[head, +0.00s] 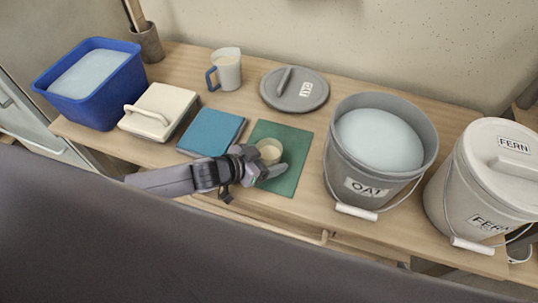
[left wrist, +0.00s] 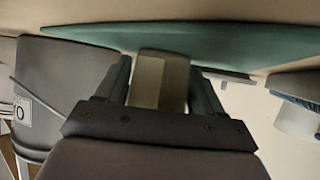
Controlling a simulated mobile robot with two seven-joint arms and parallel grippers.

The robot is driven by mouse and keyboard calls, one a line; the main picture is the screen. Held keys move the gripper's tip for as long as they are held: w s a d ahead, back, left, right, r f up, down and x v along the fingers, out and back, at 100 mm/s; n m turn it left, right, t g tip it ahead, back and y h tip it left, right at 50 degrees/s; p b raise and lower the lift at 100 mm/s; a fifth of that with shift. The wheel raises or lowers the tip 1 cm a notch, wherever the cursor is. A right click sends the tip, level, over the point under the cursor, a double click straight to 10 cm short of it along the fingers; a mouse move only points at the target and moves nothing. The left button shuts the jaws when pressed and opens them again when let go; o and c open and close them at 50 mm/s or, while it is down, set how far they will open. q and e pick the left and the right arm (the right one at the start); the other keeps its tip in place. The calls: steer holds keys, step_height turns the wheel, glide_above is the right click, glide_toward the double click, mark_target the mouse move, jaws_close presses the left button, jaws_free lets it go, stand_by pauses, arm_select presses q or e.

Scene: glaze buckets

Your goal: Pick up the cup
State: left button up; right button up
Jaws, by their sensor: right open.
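A small cream cup (head: 270,147) is at the dark green mat (head: 290,181) on the wooden table. My left gripper (head: 268,162) is at the cup, reaching in from the left and hiding its lower part in the head view. In the left wrist view the cup (left wrist: 160,80) fills the gap between the two fingers, which appear to lie against its sides. The mat's edge (left wrist: 230,40) is close to it there. I cannot tell whether the cup's base touches the mat. My right gripper is not in view.
A grey OAT bucket (head: 345,165) and a lidded FERN bucket (head: 450,195) stand right. A blue book-like block (head: 210,132), white lidded box (head: 160,108) and blue tub (head: 100,105) are left. A blue-handled jug (head: 228,72) and grey ELM lid (head: 305,93) are behind.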

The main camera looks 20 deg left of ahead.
mark_target(269, 149)
arm_select(q)
steer(key=shift+r, duration=0.55)
step_height(269, 149, up, 19)
steer(key=p, duration=0.3)
steer(key=shift+p, duration=0.35)
stand_by(0.7)
